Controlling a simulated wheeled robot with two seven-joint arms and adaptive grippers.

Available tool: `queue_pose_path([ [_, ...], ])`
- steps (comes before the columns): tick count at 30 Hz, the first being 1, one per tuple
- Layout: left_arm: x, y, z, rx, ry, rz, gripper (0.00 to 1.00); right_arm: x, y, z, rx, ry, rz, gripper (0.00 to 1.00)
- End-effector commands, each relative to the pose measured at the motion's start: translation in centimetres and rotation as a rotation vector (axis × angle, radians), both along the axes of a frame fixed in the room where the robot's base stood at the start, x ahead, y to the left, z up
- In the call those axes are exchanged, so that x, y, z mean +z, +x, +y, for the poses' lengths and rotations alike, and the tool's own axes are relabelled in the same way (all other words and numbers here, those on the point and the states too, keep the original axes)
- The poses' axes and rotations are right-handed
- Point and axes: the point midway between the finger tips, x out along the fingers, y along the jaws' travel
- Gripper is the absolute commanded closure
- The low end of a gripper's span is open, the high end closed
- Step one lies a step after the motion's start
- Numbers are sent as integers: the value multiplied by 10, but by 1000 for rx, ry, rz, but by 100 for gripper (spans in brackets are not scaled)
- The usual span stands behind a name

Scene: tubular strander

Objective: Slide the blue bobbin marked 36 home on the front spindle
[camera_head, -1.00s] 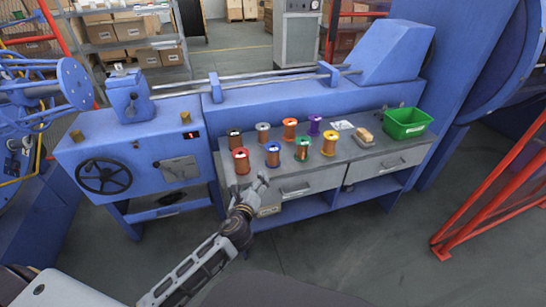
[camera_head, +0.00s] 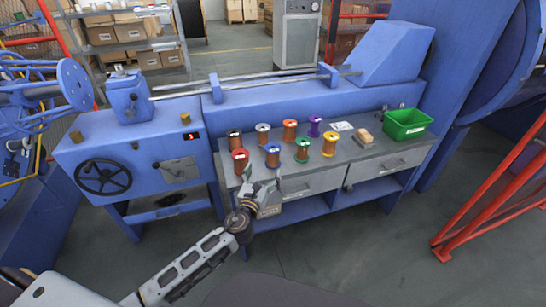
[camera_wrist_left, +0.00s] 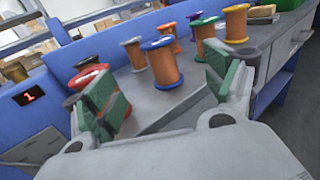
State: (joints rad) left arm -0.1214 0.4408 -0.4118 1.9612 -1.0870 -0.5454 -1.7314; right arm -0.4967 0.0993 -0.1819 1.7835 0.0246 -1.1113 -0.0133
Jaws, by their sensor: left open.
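The bobbin with blue flanges and copper-coloured winding (camera_head: 272,156) stands upright on the grey bench top, in the front row between the red and green ones. In the left wrist view the blue bobbin (camera_wrist_left: 163,63) stands ahead, between the fingers' directions; its number is not readable. My left gripper (camera_head: 262,180) is open and empty at the bench's front edge, short of the blue bobbin. Its two green-padded fingers (camera_wrist_left: 165,92) are spread in the left wrist view. I cannot tell which part is the front spindle. My right gripper is not in view.
Red (camera_head: 240,161), green (camera_head: 302,150) and yellow (camera_head: 329,144) bobbins stand in the same row, others behind. A green bin (camera_head: 406,123) and a tan block (camera_head: 364,136) are to the right. A blue machine with a handwheel (camera_head: 103,177) stands left; the floor in front is clear.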

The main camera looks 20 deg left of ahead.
Motion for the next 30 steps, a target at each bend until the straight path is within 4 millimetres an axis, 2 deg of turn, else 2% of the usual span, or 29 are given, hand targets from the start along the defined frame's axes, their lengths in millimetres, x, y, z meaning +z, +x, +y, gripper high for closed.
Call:
queue_pose_path([
  [19,1,51,1,0,-3,-1,15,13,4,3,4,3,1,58],
  [30,0,79,1,0,-2,0,15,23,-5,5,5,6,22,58],
])
